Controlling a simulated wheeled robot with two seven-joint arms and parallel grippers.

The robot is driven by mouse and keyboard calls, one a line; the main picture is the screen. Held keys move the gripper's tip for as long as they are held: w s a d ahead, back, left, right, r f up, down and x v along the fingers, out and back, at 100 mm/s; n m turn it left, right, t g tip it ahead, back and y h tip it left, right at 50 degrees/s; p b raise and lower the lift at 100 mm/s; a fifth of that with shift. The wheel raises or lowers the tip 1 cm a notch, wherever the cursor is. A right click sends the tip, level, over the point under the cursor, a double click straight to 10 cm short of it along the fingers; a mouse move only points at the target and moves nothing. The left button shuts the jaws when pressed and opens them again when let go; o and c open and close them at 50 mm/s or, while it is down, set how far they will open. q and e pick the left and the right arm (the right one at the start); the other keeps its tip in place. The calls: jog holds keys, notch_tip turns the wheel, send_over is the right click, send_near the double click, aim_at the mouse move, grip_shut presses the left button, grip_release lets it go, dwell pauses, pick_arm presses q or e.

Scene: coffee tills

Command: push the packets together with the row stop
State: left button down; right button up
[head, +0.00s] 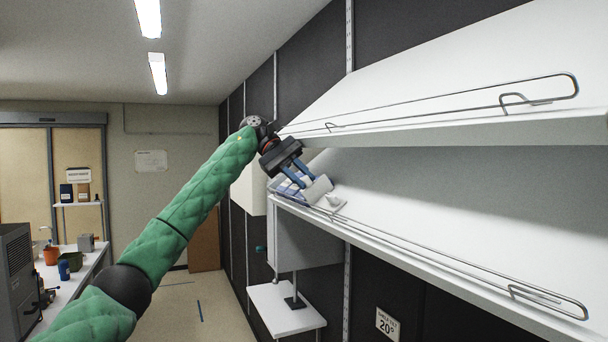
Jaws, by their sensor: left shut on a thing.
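My left gripper (300,177) reaches in over the far left end of the lower sloped shelf (440,215). Its blue fingers are shut on a small white piece (319,189), which looks like the row stop. Pale blue and white packets (285,187) lie close together at the shelf's left end, just left of the white piece. The fingers partly hide them, and I cannot tell whether the white piece touches them. My right gripper is not in view.
A wire rail (430,255) runs along the lower shelf's front edge. An upper shelf (470,75) overhangs close to the gripper. The lower shelf is bare to the right. A small white table (285,312) stands below, and a counter with pots (70,262) is at the left.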

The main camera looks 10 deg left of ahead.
pick_arm(q)
jog(key=shift+w+a+r+p, duration=0.15)
jog(key=shift+w+a+p, duration=0.3)
jog(key=shift+w, duration=0.15)
jog(key=shift+w+a, duration=0.8)
jog(key=shift+w, duration=0.3)
jog(key=c, duration=1.2)
grip_release()
jog(key=shift+c, duration=0.2)
jog(key=shift+w+a+r+b, duration=0.15)
jog(key=shift+w+a+b, duration=0.05)
jog(key=shift+a+b, duration=0.25)
jog(key=v, duration=0.6)
jog(key=shift+a+r+b, duration=0.2)
jog(key=shift+r+b, duration=0.1)
jog(key=shift+b, duration=0.1)
